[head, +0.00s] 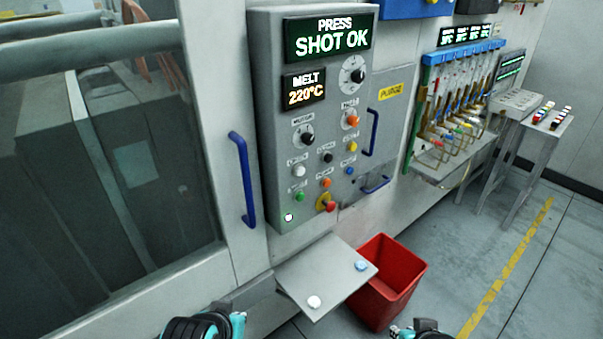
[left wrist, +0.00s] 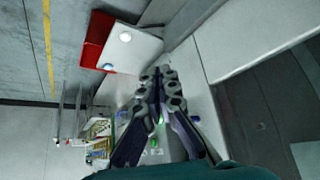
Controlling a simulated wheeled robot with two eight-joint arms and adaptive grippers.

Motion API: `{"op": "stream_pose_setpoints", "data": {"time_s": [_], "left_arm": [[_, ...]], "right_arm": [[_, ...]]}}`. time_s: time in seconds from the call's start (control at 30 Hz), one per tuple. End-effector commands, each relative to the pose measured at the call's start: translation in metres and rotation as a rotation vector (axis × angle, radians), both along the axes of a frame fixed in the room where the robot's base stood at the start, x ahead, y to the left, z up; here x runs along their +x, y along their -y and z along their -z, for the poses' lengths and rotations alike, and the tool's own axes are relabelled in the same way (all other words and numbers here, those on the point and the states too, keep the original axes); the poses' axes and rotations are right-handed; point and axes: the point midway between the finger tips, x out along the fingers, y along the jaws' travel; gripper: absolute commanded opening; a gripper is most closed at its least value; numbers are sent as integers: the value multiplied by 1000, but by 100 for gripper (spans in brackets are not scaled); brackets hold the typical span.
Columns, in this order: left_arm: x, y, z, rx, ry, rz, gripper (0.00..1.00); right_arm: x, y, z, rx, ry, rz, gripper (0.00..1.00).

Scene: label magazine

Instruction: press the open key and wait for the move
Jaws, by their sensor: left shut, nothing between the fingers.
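The grey control panel (head: 266,150) stands in the middle of the head view, with several coloured keys: white (head: 300,171), green (head: 300,196), black (head: 328,158), yellow (head: 351,146), orange (head: 326,183) and blue (head: 348,170). Their small labels are too blurred to tell which is the open key. The upper display (head: 327,41) reads "PRESS SHOT OK". My left gripper (left wrist: 161,75) is shut and empty in the left wrist view, apart from the keys. In the head view only part of my left arm shows at the bottom edge. My right gripper (head: 420,328) is mostly cut off there.
A glazed door (head: 110,170) with a blue handle (head: 243,180) is at left. A sloping metal tray (head: 325,282) holds a white and a blue round piece, beside a red bin (head: 408,279). A hose rack (head: 462,60) stands farther right. Floor at right is clear.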

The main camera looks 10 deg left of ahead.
Motion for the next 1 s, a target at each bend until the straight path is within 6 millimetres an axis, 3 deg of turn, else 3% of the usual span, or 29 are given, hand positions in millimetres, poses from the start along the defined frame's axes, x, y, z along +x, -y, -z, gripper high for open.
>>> {"op": "stream_pose_setpoints", "data": {"time_s": [0.27,0.37,0.57,0.77,0.9,1.0], "left_arm": [[10,-1,-7,33,14,13,0],[31,-3,-21,100,43,42,0],[103,7,-64,316,162,146,0],[178,47,-103,529,320,281,0],[222,93,-125,662,441,384,0],[244,126,-135,740,519,450,0]], "right_arm": [[0,0,-3,0,0,0,20],[0,0,-9,0,0,0,20],[0,0,-26,0,0,0,20],[0,0,-43,0,0,0,20],[0,0,-53,0,0,0,20],[0,0,-60,0,0,0,20]]}}
